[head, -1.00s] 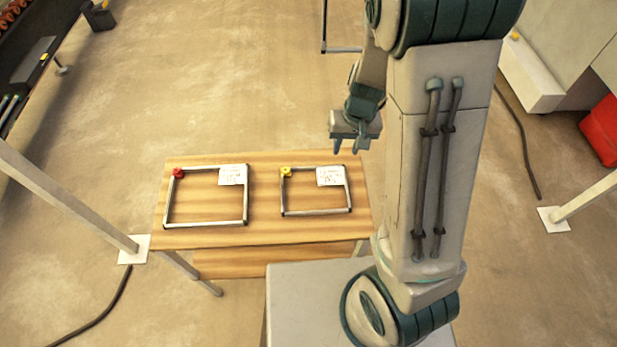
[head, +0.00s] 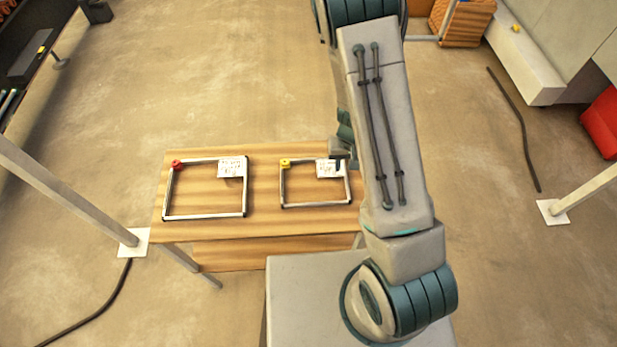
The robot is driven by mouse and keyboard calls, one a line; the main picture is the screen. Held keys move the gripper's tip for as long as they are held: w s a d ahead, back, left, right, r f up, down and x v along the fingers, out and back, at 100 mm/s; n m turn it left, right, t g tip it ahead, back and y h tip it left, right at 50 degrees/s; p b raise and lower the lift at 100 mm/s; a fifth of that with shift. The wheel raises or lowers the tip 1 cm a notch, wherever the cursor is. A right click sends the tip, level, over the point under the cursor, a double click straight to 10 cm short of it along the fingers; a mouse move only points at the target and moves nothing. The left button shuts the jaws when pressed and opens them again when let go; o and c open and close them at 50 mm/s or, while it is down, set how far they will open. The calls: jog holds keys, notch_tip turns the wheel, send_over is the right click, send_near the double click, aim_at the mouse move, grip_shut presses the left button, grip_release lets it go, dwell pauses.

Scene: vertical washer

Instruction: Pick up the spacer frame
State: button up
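Two thin grey rectangular spacer frames lie flat on a wooden table (head: 265,222). The larger left frame (head: 205,215) has a red piece at its upper left corner and a white label near its upper right corner. The smaller right frame (head: 315,205) has a yellow piece at its upper left corner and a white label at its upper right. My gripper (head: 342,163) is by the upper right corner of the smaller frame, close to its label. My arm hides most of the gripper, so its opening and any contact cannot be made out.
A white post (head: 70,198) on a white foot plate stands left of the table, with a dark cable on the floor. Another post (head: 590,190) stands at the right. A wooden crate (head: 462,22) and a red box (head: 602,122) are farther back. Open floor lies behind the table.

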aim_at(346, 176)
jog(key=shift+d+f, duration=0.15)
jog(key=shift+f, duration=1.2)
jog(key=shift+d+f, duration=0.15)
jog(key=shift+f, duration=1.15)
grip_shut()
